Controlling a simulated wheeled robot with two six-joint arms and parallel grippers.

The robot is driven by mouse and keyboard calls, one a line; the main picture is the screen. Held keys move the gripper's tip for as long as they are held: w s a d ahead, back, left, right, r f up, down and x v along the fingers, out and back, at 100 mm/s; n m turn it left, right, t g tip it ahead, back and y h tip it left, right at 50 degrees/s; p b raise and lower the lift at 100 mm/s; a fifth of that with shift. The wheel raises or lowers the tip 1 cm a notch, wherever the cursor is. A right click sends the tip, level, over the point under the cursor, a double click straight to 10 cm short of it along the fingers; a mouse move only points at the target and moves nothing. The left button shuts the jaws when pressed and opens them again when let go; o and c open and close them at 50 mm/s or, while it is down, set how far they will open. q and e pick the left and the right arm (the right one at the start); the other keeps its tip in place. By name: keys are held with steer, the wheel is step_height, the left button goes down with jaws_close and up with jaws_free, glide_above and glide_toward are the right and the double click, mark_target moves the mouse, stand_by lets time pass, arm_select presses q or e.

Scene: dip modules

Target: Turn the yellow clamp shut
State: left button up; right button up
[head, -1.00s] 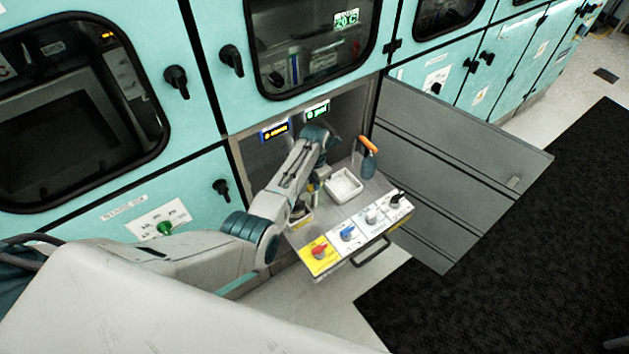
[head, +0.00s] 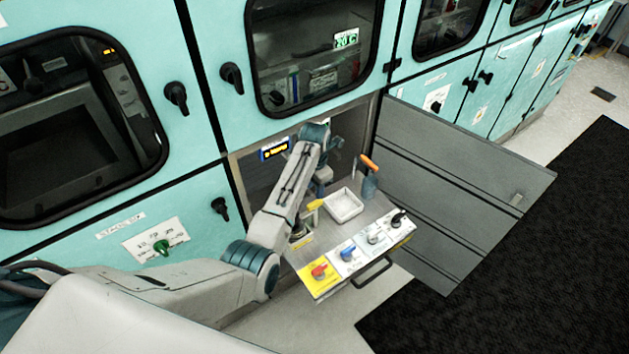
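A small yellow part (head: 316,204), which may be the yellow clamp, shows beside the white tray on the pulled-out drawer. It is too small to tell whether it is turned shut. My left arm reaches into the open compartment, and its wrist bends down over the drawer. My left gripper (head: 320,188) is just above and behind the yellow part, largely hidden by my arm. I cannot tell whether it touches the part or whether its fingers are open. My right gripper is not in view.
The drawer carries a white tray (head: 343,206), an orange-handled tool (head: 369,176) and a front panel with a red knob (head: 319,271), a blue knob (head: 347,254) and others. A grey door (head: 455,190) stands open on the right. Teal cabinets surround the compartment.

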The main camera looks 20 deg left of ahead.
arm_select(q)
steer(key=shift+r+b, duration=0.35)
steer(key=shift+r, duration=1.55)
